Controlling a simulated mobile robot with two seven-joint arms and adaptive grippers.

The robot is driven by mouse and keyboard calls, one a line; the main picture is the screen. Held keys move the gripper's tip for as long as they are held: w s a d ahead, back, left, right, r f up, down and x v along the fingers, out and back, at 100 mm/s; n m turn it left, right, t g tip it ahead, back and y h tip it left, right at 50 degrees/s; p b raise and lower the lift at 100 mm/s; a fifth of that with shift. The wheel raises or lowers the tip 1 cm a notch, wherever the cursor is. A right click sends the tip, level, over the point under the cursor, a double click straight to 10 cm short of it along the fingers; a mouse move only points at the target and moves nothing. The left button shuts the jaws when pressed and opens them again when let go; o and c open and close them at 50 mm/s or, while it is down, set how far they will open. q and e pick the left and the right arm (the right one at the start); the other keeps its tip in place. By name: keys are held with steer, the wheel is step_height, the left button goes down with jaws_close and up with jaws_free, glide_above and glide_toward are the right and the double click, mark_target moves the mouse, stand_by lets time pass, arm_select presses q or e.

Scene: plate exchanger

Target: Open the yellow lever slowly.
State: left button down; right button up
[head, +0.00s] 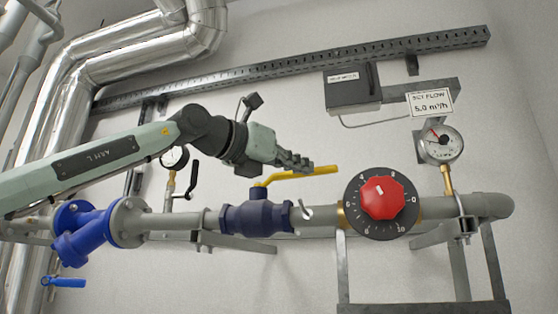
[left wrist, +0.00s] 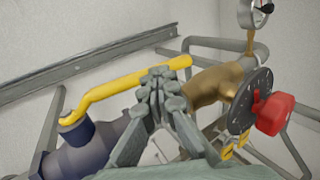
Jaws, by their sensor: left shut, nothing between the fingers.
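The yellow lever (head: 318,171) sits on top of the dark blue valve body (head: 257,219) and stretches to the right, roughly along the pipe. In the left wrist view the lever (left wrist: 125,80) runs from the valve body (left wrist: 88,152) at lower left up to the right. My left gripper (head: 306,166) is shut with nothing between its fingers. Its fingertips are close to the outer half of the lever. In the left wrist view the fingertips (left wrist: 164,80) overlap the lever's outer part; whether they touch it I cannot tell. My right gripper is in neither view.
A red knob (head: 382,198) on a black dial is on the pipe right of the lever. A pressure gauge (head: 440,145) and a sign reading 5.0 m³/h (head: 431,103) stand above it. A grey box (head: 352,88) hangs on the wall. A blue flanged fitting (head: 82,232) is at left.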

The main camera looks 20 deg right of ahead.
arm_select(q)
steer(key=shift+w+d+f, duration=0.15)
steer(key=shift+d, duration=0.4)
steer(key=shift+w+d, duration=0.15)
steer(key=shift+w, duration=0.05)
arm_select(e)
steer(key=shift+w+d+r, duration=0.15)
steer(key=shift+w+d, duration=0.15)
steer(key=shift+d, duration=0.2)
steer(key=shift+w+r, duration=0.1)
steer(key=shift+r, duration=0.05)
arm_select(q)
steer(key=shift+f, duration=0.1)
